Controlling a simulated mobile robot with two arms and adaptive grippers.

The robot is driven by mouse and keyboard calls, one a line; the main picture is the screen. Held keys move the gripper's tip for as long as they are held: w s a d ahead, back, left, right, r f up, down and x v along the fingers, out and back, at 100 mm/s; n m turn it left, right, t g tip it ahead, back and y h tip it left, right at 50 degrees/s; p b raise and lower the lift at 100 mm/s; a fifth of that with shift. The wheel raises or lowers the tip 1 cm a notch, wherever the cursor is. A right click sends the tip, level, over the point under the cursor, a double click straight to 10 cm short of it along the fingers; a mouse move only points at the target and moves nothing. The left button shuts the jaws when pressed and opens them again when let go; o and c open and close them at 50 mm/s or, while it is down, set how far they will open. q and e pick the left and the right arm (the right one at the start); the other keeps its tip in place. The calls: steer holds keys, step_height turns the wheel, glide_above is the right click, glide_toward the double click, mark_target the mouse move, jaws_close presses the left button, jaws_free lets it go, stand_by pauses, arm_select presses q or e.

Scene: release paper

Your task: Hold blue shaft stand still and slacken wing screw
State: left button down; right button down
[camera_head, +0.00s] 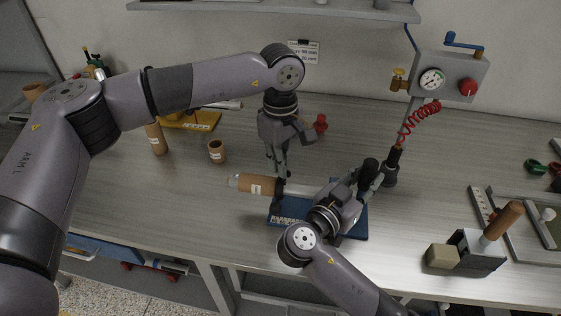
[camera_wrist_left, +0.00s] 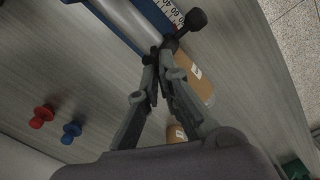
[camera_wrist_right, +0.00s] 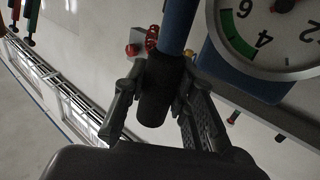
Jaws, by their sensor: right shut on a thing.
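The blue shaft stand (camera_head: 358,226) lies on the bench, its blue base partly hidden under my right gripper. A shaft runs out to its left, with a brown labelled core (camera_head: 256,186) at its end. My right gripper (camera_wrist_right: 160,95) is shut on the black grip (camera_wrist_right: 155,92) of a blue post (camera_wrist_right: 178,25). In the head view my right gripper (camera_head: 366,184) is above the stand's right side. My left gripper (camera_head: 280,172) points down at the stand's left end. In the left wrist view its fingertips (camera_wrist_left: 158,54) are close together at the black wing screw (camera_wrist_left: 193,19); whether they grip it is unclear.
A panel with a pressure gauge (camera_head: 432,80) and a coiled red hose (camera_head: 420,117) stands behind on the right. A block with a wooden handle (camera_head: 503,220) is at right.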

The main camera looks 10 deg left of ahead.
arm_select(q)
steer(key=shift+n, duration=2)
steer(key=c, duration=1.8)
jaws_free()
steer(key=shift+r, duration=0.15)
step_height(320, 180, up, 12)
